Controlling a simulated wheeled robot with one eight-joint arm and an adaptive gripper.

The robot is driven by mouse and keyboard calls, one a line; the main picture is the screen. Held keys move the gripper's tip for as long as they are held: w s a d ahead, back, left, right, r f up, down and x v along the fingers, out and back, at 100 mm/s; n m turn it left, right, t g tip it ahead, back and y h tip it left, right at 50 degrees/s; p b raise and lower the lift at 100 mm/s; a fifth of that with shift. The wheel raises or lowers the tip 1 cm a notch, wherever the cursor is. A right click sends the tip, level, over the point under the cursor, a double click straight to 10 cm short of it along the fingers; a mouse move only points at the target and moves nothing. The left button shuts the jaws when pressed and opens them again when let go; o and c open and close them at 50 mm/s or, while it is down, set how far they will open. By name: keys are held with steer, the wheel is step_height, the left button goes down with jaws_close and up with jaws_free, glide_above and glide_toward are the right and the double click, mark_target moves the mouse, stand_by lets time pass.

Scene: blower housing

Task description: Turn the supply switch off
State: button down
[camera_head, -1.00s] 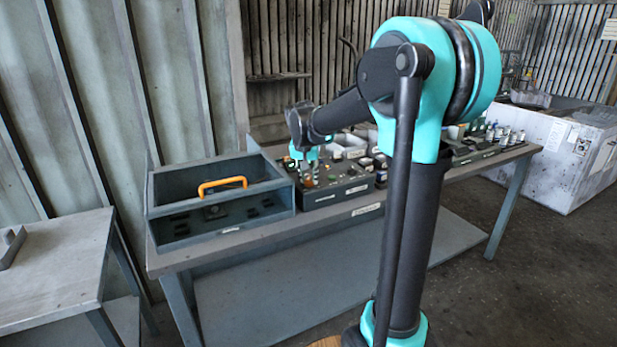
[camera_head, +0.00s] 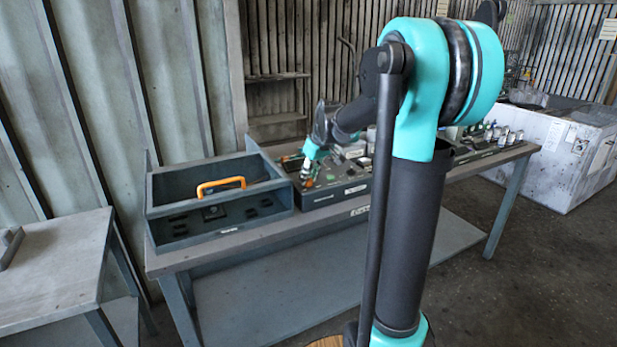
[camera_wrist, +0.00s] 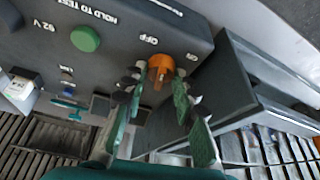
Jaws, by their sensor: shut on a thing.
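The supply switch is an orange rotary knob (camera_wrist: 160,67) on a dark panel (camera_wrist: 105,28), beside the white OFF and ON marks in the wrist view. My gripper (camera_wrist: 160,80) has one green-padded finger on each side of the knob and is shut on it. I cannot tell clearly which mark the knob points to. In the head view my gripper (camera_head: 307,180) is tilted at the left end of the panel on the bench, with a bit of orange at its tips.
A grey open box (camera_head: 165,222) with an orange handle (camera_head: 221,185) stands just left of the panel. A green button (camera_wrist: 85,39) marked HOLD TO TEST is near the knob. The bench (camera_head: 215,256) runs right, and a grey side table (camera_head: 55,275) stands at the left.

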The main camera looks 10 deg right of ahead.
steer(key=n+g+y, duration=0.1)
steer(key=n, duration=0.5)
steer(key=shift+w+d+g+y, duration=0.15)
steer(key=shift+g+y, duration=0.25)
steer(key=shift+n, duration=0.4)
steer(key=c, duration=1.2)
jaws_free()
steer(key=v, duration=1.2)
steer(key=shift+w, duration=0.1)
